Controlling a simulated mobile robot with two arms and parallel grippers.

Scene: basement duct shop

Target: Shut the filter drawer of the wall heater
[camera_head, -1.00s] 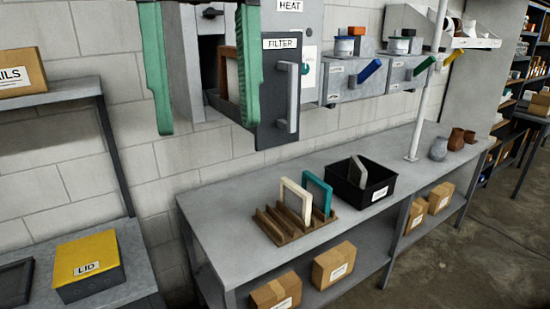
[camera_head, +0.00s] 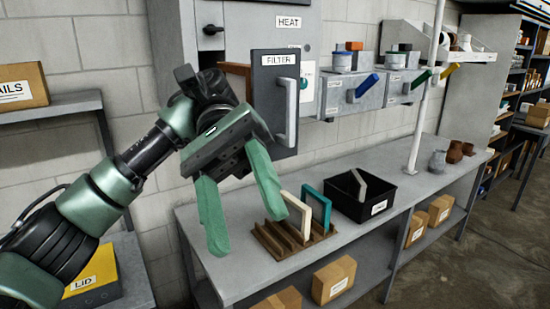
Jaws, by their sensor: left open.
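The wall heater (camera_head: 225,14) is a grey cabinet marked HEAT on the back wall. Its filter drawer has a dark front (camera_head: 275,65) marked FILTER, with a light upright handle (camera_head: 291,110). The front stands out from the cabinet, so the drawer is open. A brown-framed filter (camera_head: 236,70) shows partly behind the front; my arm hides the rest of the drawer. My left gripper (camera_head: 242,222) is open and empty, its green fingers pointing down. In the picture it is below and left of the drawer front; contact cannot be told. My right gripper is not in view.
A grey bench (camera_head: 215,258) below holds a wooden rack (camera_head: 275,243) with two framed panels and a black bin (camera_head: 350,198). Grey wall boxes with coloured levers (camera_head: 367,85) are right of the heater. A white pole (camera_head: 424,110) rises from the bench.

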